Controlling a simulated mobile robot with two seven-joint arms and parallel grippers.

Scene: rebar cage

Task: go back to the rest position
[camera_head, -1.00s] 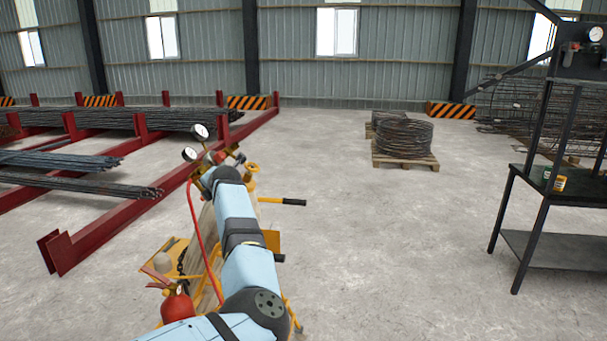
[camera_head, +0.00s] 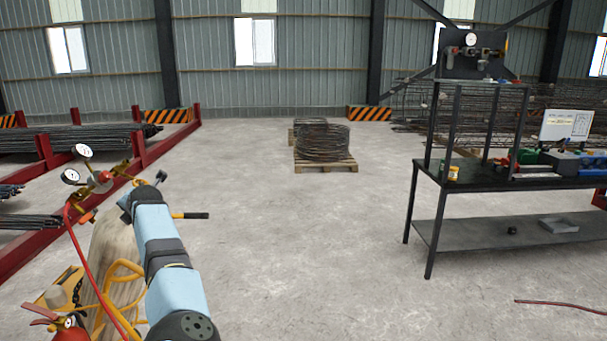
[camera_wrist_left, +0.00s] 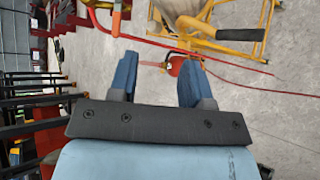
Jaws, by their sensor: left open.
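My left arm reaches up from the bottom left of the head view, and its gripper (camera_head: 143,190) is beside the gas cylinder cart. In the left wrist view my left gripper (camera_wrist_left: 156,82) has its two blue fingers well apart. Nothing is held between them; the floor and part of the cart show beyond. My right gripper is in neither view.
The cart has gauges (camera_head: 84,150), a yellow frame (camera_head: 122,270) and a red extinguisher (camera_head: 70,330) close to my arm. A black workbench (camera_head: 470,182) stands right. A wire coil (camera_head: 322,142) sits on a pallet (camera_head: 325,165). The middle floor is clear.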

